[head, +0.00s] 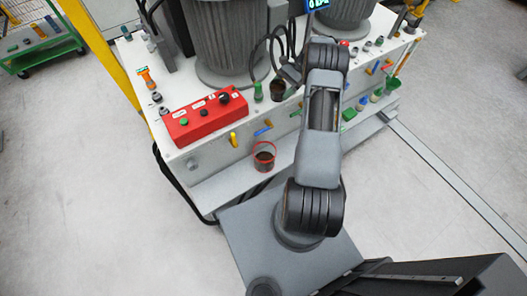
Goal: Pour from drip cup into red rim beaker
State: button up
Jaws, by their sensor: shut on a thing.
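The red rim beaker (264,156) stands upright on the low ledge at the front of the white machine. It is clear with a red rim and has dark brown content. My gripper (284,80) is small and dark in this view, above the machine's top near its front edge. It is shut on what looks like the drip cup (278,91), a small dark cup up and to the right of the beaker and apart from it. The fingertips and the cup's exact tilt are too small to tell. No stream of liquid shows.
A red control box (205,117) sits on the machine top (135,60), left of my gripper. A green-handled tool (258,91) stands beside the cup. Large grey ribbed cylinders (228,40) rise behind. Several small bottles (376,94) stand on the ledge at right.

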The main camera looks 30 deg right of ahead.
aim_at(277, 101)
jog(key=shift+s+a+f+t+h+b, duration=0.15)
jog(key=shift+s+a+f+h, duration=0.1)
jog(key=shift+f, duration=0.45)
jog(key=shift+s+a+f+t+h+b, duration=0.15)
jog(key=shift+a+f+h, duration=0.1)
jog(key=shift+f, duration=0.4)
jog(key=shift+a, duration=0.1)
jog(key=shift+s+a+f+n+t+h, duration=0.3)
jog(key=shift+s+a+t+h, duration=0.2)
jog(key=shift+h, duration=0.15)
jog(key=shift+s+a+f+n+t+h, duration=0.2)
jog(key=shift+s+a+n+t+h, duration=0.1)
jog(key=shift+s+a+t+h, duration=0.25)
jog(key=shift+a+n+t+h+b, duration=0.1)
jog(key=shift+n+t+h+b, duration=0.2)
jog(key=shift+t+h+b, duration=0.7)
jog(key=shift+r+h+b, duration=0.2)
jog(key=shift+h+b, duration=0.15)
jog(key=shift+h, duration=0.05)
jog(key=shift+s+a+f+t+h+b, duration=0.15)
jog(key=shift+f+t+h+b, duration=0.3)
jog(key=shift+b, duration=0.7)
